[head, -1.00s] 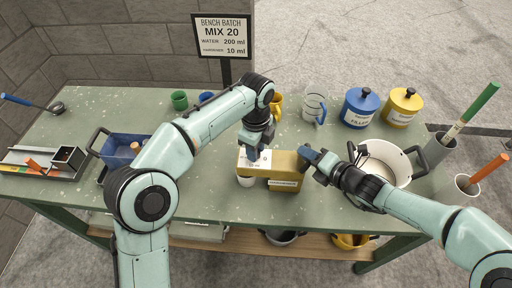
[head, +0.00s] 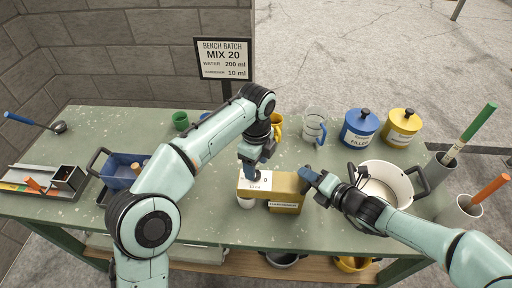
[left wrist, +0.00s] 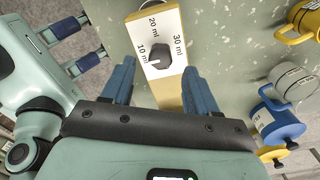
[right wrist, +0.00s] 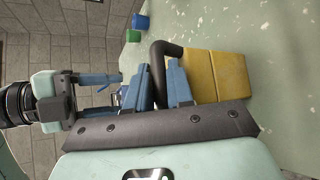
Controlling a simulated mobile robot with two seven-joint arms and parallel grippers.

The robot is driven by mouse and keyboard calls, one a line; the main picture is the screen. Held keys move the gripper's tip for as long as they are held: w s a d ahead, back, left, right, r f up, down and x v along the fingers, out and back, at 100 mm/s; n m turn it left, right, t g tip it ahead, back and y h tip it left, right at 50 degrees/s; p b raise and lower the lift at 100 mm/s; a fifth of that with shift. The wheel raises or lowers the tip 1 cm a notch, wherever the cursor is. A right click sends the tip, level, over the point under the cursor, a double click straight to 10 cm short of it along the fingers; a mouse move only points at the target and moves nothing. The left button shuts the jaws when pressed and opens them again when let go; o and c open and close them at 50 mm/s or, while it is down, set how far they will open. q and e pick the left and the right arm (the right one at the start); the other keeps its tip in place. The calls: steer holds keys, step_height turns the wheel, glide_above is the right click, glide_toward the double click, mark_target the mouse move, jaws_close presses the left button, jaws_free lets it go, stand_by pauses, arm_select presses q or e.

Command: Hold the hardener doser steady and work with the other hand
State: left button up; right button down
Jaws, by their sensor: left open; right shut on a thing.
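The hardener doser (head: 286,192) is a yellow box on the bench with a white dial panel. In the left wrist view the panel (left wrist: 169,35) reads 10, 20 and 30 ml around a black knob (left wrist: 159,62). My left gripper (head: 250,170) is open over the panel, the knob between its fingers in its wrist picture; contact cannot be told. My right gripper (head: 312,180) is shut on the doser's black handle (right wrist: 165,48), at the box's right side. A white cup (head: 246,203) stands under the panel end, partly hidden.
A white pot (head: 420,185) stands close right of my right gripper. Behind are a clear jug (head: 314,127), a yellow mug (head: 278,121), and blue (head: 360,127) and yellow (head: 402,124) canisters. A blue tub (head: 118,172) sits left. The bench front is clear.

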arm_select(q)
step_height(320, 180, up, 9)
stand_by(0.3)
arm_select(e)
steer(key=c, duration=0.9)
jaws_free()
steer(key=shift+s+f, duration=0.1)
steer(key=shift+f, duration=0.05)
steer(key=shift+d, duration=0.1)
steer(key=shift+s+d, duration=0.15)
arm_select(q)
step_height(320, 180, up, 7)
steer(key=w+p, duration=0.2)
steer(key=p, duration=0.2)
steer(key=shift+f+t, duration=0.15)
steer(key=shift+t, duration=0.15)
arm_select(e)
steer(key=shift+r+v, duration=0.15)
steer(key=shift+v, duration=4.45)
steer(key=shift+r+v, duration=0.2)
steer(key=shift+v, duration=4.45)
